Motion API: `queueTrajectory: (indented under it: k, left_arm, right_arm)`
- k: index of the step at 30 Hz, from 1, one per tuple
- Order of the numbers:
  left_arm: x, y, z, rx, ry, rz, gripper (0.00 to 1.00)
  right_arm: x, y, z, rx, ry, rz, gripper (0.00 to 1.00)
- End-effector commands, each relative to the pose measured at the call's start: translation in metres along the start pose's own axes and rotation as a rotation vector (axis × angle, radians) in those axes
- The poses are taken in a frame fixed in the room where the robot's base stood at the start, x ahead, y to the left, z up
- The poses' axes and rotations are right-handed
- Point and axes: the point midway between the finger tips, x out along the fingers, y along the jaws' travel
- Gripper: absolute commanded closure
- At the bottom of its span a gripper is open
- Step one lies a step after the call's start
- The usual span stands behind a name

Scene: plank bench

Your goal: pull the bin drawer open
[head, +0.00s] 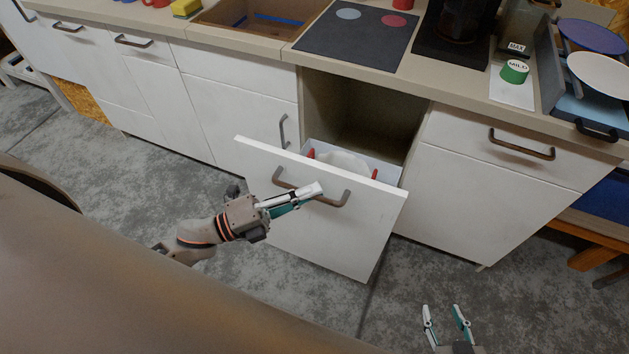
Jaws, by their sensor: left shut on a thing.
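The bin drawer (335,235) has a white front and stands partly pulled out of the cabinet, slightly askew in the view. Behind its front a white bin liner (345,160) and red parts show inside. Its dark bent handle (333,203) runs across the upper front. My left gripper (318,190) is shut on the handle, its fingers crossing the handle's middle. My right gripper (447,308) is open and empty over the floor at the bottom right, apart from the drawer.
The dark cabinet opening (365,110) is behind the drawer. Closed white cabinets stand on both sides, with a handle (522,145) to the right. The worktop above holds a dark hob (355,35), a green-banded tin (514,71) and a plate rack. Grey floor in front is clear.

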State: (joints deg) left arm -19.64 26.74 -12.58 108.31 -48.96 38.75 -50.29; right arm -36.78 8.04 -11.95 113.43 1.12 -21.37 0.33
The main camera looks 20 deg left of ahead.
Motion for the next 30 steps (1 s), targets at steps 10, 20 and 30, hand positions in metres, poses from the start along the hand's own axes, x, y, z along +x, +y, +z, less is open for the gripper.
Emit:
queueTrajectory:
  k: [10,20,30]
  left_arm:
    - [-0.0062,-0.0017,-0.0056,0.002,-0.001,0.000,1.00]
    - [-0.0061,-0.0016,-0.0055,0.001,-0.001,0.000,0.74]
    - [-0.0080,-0.0013,-0.0058,0.000,-0.001,0.001,0.74]
  right_arm:
    - [0.0000,-0.0001,0.0008,0.001,-0.002,0.000,0.60]
    - [0.0000,-0.0005,0.0014,0.001,-0.003,-0.001,0.60]
    - [-0.0004,-0.0004,0.0031,-0.001,-0.007,-0.001,0.60]
